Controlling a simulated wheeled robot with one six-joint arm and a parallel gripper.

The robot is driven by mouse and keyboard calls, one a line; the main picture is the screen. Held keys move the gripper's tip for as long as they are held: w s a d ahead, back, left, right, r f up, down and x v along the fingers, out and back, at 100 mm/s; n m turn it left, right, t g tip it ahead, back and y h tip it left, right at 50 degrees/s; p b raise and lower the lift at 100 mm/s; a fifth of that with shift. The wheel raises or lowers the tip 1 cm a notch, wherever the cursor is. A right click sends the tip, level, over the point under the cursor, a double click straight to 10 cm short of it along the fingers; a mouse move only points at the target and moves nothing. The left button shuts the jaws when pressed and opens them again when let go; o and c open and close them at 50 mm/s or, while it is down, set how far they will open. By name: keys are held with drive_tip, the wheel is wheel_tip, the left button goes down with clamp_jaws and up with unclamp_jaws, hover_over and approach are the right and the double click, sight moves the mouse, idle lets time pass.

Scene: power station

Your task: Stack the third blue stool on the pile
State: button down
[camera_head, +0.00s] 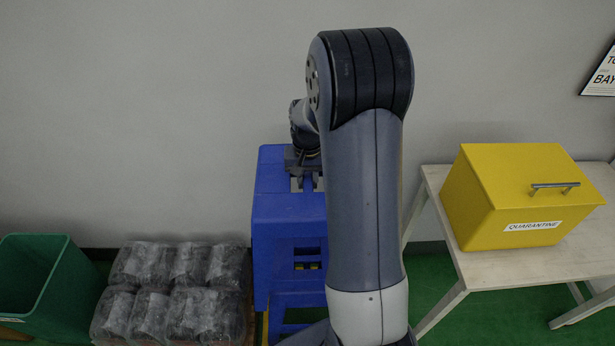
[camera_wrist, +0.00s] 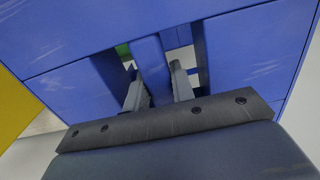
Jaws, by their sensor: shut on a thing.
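A blue stool (camera_head: 275,210) stands upright between the bagged bundles and the side table, partly hidden behind my arm. More blue legs and rails (camera_head: 290,310) show beneath it, so it appears to sit on another blue stool; how many are below I cannot tell. My gripper (camera_head: 307,184) is at the top of the stool, pointing down. In the wrist view the blue seat (camera_wrist: 70,50) fills most of the picture, and my gripper's fingers (camera_wrist: 158,90) go into the two slots, shut on the bar between them.
A yellow quarantine box (camera_head: 530,195) sits on a pale table (camera_head: 520,262) at the right. Plastic-wrapped dark bundles (camera_head: 165,295) lie on the left, with a green bin (camera_head: 40,285) beyond them. A grey wall is close behind the stools.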

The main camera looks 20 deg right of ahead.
drive_tip(key=shift+f+b, duration=12.95)
drive_tip(key=shift+f, duration=5.35)
drive_tip(key=c, duration=1.1)
unclamp_jaws()
drive_tip(key=shift+s+f, duration=0.1)
wheel_tip(320, 180, up, 11)
drive_tip(key=shift+f+p, duration=0.1)
drive_tip(key=shift+p, duration=0.9)
